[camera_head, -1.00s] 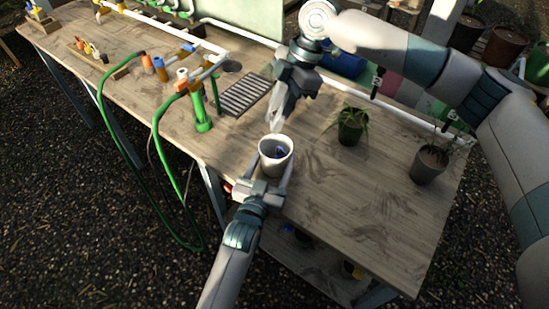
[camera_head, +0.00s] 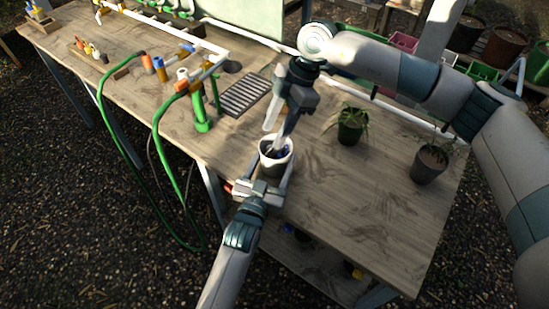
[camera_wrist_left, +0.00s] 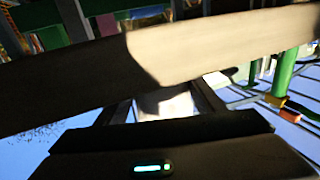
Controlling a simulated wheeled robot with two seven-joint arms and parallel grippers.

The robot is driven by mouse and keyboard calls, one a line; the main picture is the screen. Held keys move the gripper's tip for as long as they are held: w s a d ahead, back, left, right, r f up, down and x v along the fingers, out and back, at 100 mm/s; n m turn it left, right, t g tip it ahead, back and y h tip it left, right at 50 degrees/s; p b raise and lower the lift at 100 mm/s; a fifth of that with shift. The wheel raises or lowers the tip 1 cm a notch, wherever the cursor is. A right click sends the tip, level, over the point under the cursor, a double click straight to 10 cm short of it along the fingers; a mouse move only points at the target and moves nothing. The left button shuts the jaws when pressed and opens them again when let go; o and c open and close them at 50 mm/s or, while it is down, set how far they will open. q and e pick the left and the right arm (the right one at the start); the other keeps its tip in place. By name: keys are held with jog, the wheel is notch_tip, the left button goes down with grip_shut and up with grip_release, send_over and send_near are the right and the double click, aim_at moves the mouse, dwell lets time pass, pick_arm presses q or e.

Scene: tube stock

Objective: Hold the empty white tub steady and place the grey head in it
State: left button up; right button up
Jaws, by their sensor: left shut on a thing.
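The white tub (camera_head: 276,169) stands upright at the front edge of the wooden table in the head view. My left gripper (camera_head: 273,177) is shut around the tub, one finger on each side. In the left wrist view a pale surface (camera_wrist_left: 165,104) shows between dark gripper parts; I cannot tell for sure what it is. My right gripper (camera_head: 273,140) is over the tub with its fingers spread apart, and one finger reaches down into the mouth. Something dark and bluish (camera_head: 279,153) lies inside the tub. I cannot clearly make out the grey head.
A potted plant (camera_head: 351,126) and a dark pot (camera_head: 430,164) stand to the right. A slatted dark tray (camera_head: 245,95) lies behind and left. A green stand with pipe fittings (camera_head: 201,112) and a green hose (camera_head: 160,150) are at the left. The table front right is clear.

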jog(key=shift+r, duration=0.1)
jog(key=v, duration=1.1)
jog(key=shift+r, duration=0.4)
jog(key=shift+w+d, duration=0.1)
jog(key=shift+d, duration=0.05)
pick_arm(q)
jog(key=o, duration=1.1)
jog(key=shift+o, duration=0.2)
jog(key=shift+s, duration=0.15)
jog(key=v, duration=1.1)
jog(key=shift+s, duration=0.35)
jog(key=shift+a, duration=0.15)
